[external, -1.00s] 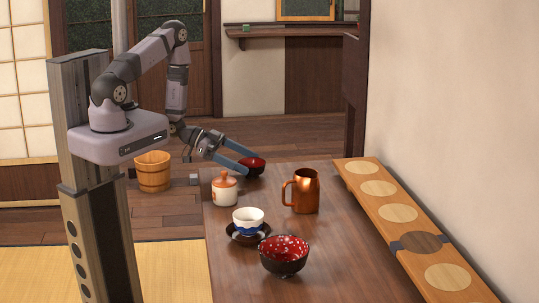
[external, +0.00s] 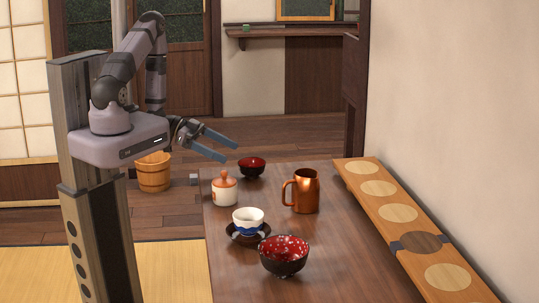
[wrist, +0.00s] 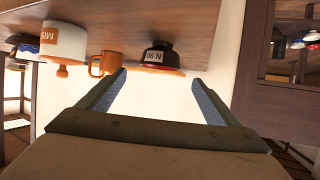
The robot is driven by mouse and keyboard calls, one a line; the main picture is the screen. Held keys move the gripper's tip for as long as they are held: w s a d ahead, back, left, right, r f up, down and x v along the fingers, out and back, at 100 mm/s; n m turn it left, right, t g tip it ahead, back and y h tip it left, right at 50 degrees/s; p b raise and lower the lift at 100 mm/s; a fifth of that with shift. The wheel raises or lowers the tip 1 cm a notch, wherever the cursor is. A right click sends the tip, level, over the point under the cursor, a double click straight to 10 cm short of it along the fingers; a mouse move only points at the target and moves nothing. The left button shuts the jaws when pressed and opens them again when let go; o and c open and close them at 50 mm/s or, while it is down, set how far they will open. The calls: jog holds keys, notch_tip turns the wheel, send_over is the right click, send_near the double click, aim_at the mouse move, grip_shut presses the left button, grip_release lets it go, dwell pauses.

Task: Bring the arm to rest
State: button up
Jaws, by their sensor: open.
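My gripper (external: 231,153) is open and empty, in the air above the far left end of the table. The small dark bowl with a red inside (external: 252,166) stands on the table below and right of the fingertips, apart from them. In the wrist view my open fingers (wrist: 160,80) have nothing between them. That view is turned over and shows a dark bowl (wrist: 160,57), an orange mug (wrist: 104,65) and a white pot (wrist: 64,42) beyond the fingers.
On the table (external: 235,275) stand a lidded pot (external: 225,191), a copper mug (external: 306,192), a white-and-blue cup (external: 248,218) on a dark saucer (external: 233,236), and a large red-speckled bowl (external: 285,258). A wooden board (external: 390,220) with round pads lies along the wall. A wooden bucket (external: 153,174) stands on the floor.

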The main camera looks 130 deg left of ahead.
dwell(0.4)
jog(key=shift+w+a+f+m+g, duration=0.2)
jog(key=shift+w+m+g, duration=0.1)
jog(key=shift+w, duration=0.2)
jog(key=w+m+g, duration=0.1)
jog(key=w, duration=0.1)
jog(key=w+a+m+g+h, duration=0.1)
jog(key=w, duration=0.2)
jog(key=w+g, duration=0.1)
jog(key=w, duration=0.2)
jog(key=shift+a+r+m, duration=0.1)
jog(key=shift+a+m, duration=0.1)
jog(key=shift+m, duration=0.2)
jog(key=w+d+r+g+p, duration=0.2)
jog(key=w+d+r+g, duration=0.2)
jog(key=w+d, duration=0.3)
jog(key=s+d+r+g+h, duration=0.2)
jog(key=s+d+r, duration=0.1)
jog(key=d, duration=1)
jog(key=s+d+r+m+g+h, duration=0.1)
jog(key=s+d+r+g+h, duration=0.1)
jog(key=d, duration=1.2)
jog(key=s+r+g, duration=0.1)
jog(key=s+r, duration=0.1)
jog(key=s, duration=0.1)
jog(key=shift+s+d+p, duration=0.15)
jog(key=shift+p, duration=0.2)
